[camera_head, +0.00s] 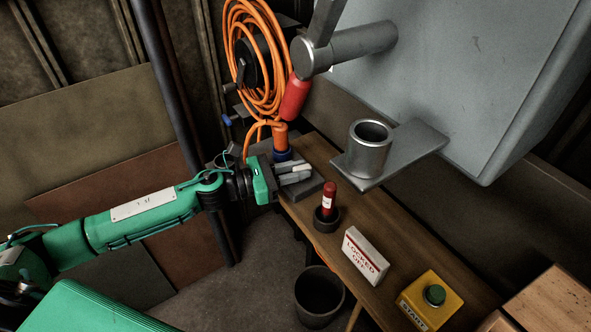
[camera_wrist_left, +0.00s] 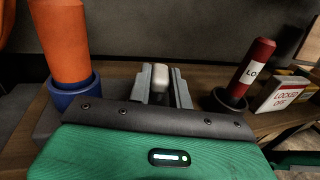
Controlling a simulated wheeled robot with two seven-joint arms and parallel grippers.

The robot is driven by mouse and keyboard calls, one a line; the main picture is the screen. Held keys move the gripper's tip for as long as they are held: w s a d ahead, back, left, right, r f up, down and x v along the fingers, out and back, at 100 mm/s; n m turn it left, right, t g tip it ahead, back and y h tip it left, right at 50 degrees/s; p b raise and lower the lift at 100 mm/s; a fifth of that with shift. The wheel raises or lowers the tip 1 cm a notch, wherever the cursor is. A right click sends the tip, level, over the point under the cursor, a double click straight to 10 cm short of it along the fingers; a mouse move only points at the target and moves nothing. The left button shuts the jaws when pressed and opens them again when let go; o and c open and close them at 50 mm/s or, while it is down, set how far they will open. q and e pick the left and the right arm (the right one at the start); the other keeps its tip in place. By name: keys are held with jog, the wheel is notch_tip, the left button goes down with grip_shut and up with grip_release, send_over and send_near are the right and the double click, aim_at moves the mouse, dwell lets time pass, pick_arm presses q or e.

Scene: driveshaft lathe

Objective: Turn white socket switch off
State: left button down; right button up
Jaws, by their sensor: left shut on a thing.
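The white socket switch (camera_wrist_left: 160,76) is a small pale rounded piece between the two grey fingers of my left gripper (camera_wrist_left: 162,88) in the left wrist view. The left gripper (camera_head: 294,173) is shut on it, at the grey socket base (camera_head: 313,185) on the wooden bench. The fingers hide the switch's lower part, so I cannot tell its on or off position. An orange plug (camera_head: 281,136) stands upright in a blue socket (camera_head: 282,155) just behind the gripper; both also show at the left of the left wrist view. My right gripper is not in view.
A red padlock-like cylinder in a dark holder (camera_head: 327,214), a "LOCKED OFF" sign (camera_head: 365,255) and a yellow start box (camera_head: 431,300) line the bench (camera_head: 400,245). A metal cup on a shelf (camera_head: 370,150) overhangs it. Orange cable (camera_head: 236,50) hangs behind; a bin (camera_head: 318,295) stands below.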

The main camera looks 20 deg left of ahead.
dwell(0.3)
pick_arm(q)
jog(key=c, duration=1.1)
grip_release()
jog(key=shift+o, duration=0.2)
jog(key=shift+s+a, duration=0.1)
jog(key=shift+s, duration=0.05)
jog(key=shift+s+a+f, duration=0.15)
jog(key=shift+a, duration=0.1)
jog(key=b+v, duration=0.4)
jog(key=v, duration=0.9)
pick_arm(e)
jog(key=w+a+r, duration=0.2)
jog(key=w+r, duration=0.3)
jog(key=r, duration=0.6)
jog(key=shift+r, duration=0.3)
